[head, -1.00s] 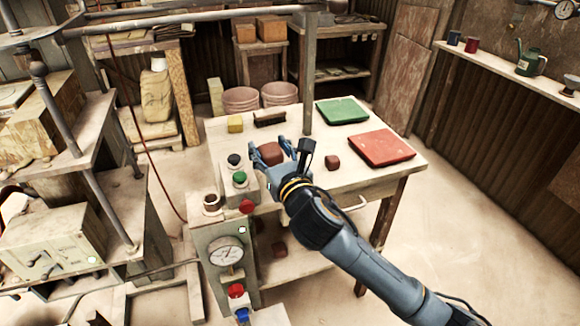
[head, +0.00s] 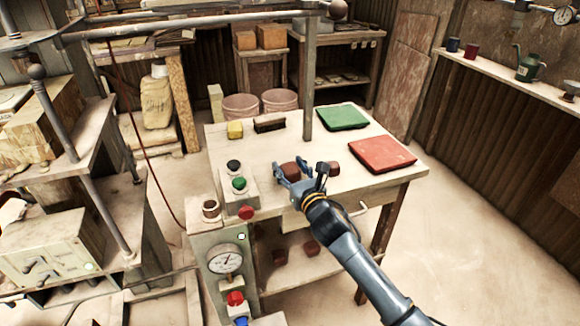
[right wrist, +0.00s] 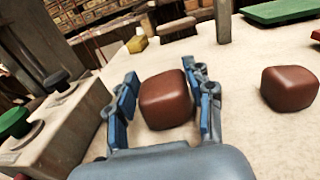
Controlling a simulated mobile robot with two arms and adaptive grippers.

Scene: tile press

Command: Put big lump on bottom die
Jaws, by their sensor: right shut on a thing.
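The big lump (head: 290,170), a reddish-brown rounded block, is between the fingers of my right gripper (head: 294,182) over the work table (head: 265,150). In the right wrist view the big lump (right wrist: 166,100) sits between the two blue-padded fingers, and my right gripper (right wrist: 165,105) is shut on it. I cannot tell how far it is above the table. A smaller brown lump (head: 330,168) lies to its right on the table, also in the right wrist view (right wrist: 290,88). I cannot make out the bottom die. My left gripper is not in view.
A control box with a green button (head: 239,183) stands left of my gripper. A yellow block (head: 235,129), a dark brush (head: 269,123), a green tray (head: 342,117) and a red tray (head: 381,154) are on the table. A press-like frame with steel columns (head: 98,195) stands at left.

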